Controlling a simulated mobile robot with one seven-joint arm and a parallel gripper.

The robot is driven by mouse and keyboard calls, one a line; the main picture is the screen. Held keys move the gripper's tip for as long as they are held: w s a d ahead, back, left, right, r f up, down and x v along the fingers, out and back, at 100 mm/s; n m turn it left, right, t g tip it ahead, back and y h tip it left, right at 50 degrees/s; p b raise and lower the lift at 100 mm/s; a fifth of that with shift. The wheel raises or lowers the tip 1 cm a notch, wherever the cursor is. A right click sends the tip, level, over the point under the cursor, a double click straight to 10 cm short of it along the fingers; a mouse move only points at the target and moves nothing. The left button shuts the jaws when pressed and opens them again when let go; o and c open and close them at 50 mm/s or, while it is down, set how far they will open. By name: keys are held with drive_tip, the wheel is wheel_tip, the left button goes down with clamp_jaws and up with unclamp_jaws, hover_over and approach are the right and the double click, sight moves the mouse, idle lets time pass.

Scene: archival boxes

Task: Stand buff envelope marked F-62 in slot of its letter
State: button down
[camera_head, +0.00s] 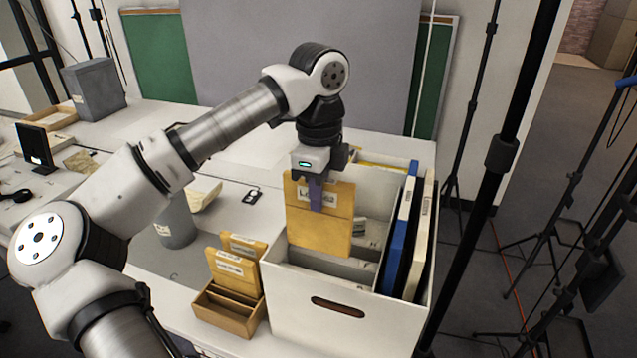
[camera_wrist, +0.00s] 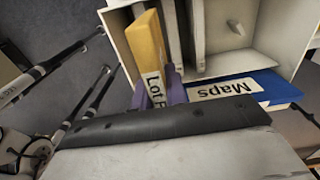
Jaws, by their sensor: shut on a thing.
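My gripper (camera_head: 316,193) is shut on a buff envelope (camera_head: 318,230), holding it upright by its upper part. The envelope also shows edge-on between the purple fingers (camera_wrist: 165,92) in the wrist view (camera_wrist: 150,48). Its label there starts "Lot F"; the rest is hidden, and in the head view it is too small to read. The envelope hangs over the left part of a white divided box (camera_head: 345,325). I cannot tell whether its lower edge is below the rim. Dividers show inside the box; slot letters are not readable.
A blue folder (camera_head: 399,238) and a white folder (camera_head: 420,240) stand at the box's right side; a label reads "Maps" in the wrist view. A small wooden holder (camera_head: 222,312) with buff envelopes (camera_head: 232,268) stands left of the box. A grey canister (camera_head: 176,222) stands behind it.

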sight(319, 249)
wheel_tip(319, 249, down, 12)
drive_tip(key=b, duration=0.9)
drive_tip(key=shift+f+b, duration=0.2)
drive_tip(key=shift+b, duration=0.15)
drive_tip(key=shift+f+b, duration=0.75)
drive_tip(key=shift+f, duration=0.1)
drive_tip(key=c, duration=1.3)
unclamp_jaws()
drive_tip(key=shift+c, duration=0.2)
